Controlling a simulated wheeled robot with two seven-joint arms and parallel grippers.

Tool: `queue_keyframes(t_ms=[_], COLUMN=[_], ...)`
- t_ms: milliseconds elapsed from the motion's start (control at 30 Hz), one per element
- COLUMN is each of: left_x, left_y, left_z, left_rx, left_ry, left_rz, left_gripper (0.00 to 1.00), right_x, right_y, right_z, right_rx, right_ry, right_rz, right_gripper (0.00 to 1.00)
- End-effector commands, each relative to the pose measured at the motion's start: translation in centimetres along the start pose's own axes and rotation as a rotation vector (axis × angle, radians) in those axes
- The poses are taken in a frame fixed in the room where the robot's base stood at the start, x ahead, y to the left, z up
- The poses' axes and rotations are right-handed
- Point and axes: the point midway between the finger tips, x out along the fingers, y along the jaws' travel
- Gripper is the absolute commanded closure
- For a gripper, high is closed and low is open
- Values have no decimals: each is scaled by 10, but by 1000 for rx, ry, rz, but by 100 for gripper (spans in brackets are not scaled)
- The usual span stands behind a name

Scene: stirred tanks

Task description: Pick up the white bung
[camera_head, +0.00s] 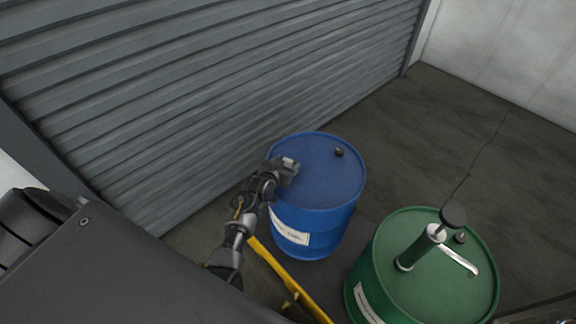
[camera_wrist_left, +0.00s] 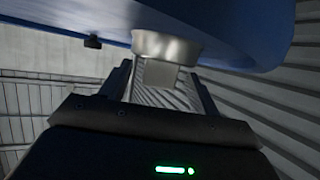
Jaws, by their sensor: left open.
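The white bung (camera_wrist_left: 165,48) shows in the left wrist view as a pale round cap with a squarish lug, at the blue drum's top. My left gripper (camera_wrist_left: 162,85) is open, its fingers on either side of the lug; whether they touch it I cannot tell. In the head view my left gripper (camera_head: 288,166) is over the left part of the top of the blue drum (camera_head: 325,180), and I cannot make out the bung there. My right gripper is not in view.
A small black bung (camera_head: 339,152) sits at the blue drum's far rim. A green drum (camera_head: 440,275) with a hand pump (camera_head: 420,248) stands at the lower right. A yellow bar (camera_head: 285,283) is near the blue drum. A grey shutter (camera_head: 200,90) is behind.

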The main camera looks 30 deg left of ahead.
Motion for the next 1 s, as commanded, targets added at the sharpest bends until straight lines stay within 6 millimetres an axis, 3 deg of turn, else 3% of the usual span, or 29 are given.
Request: queue_keyframes(t_ms=[167,533,833,1000], left_x=[0,0,-1,-5], left_y=[0,0,0,0], left_z=[0,0,-2,-13], left_rx=[1,1,1,1], left_ry=[0,0,1,1], left_rz=[0,0,0,0], left_gripper=[38,85,86,86], right_x=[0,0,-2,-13], right_y=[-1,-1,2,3], right_z=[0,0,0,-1], right_rx=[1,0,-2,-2], right_ry=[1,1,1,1], right_rz=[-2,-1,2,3], right_gripper=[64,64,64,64])
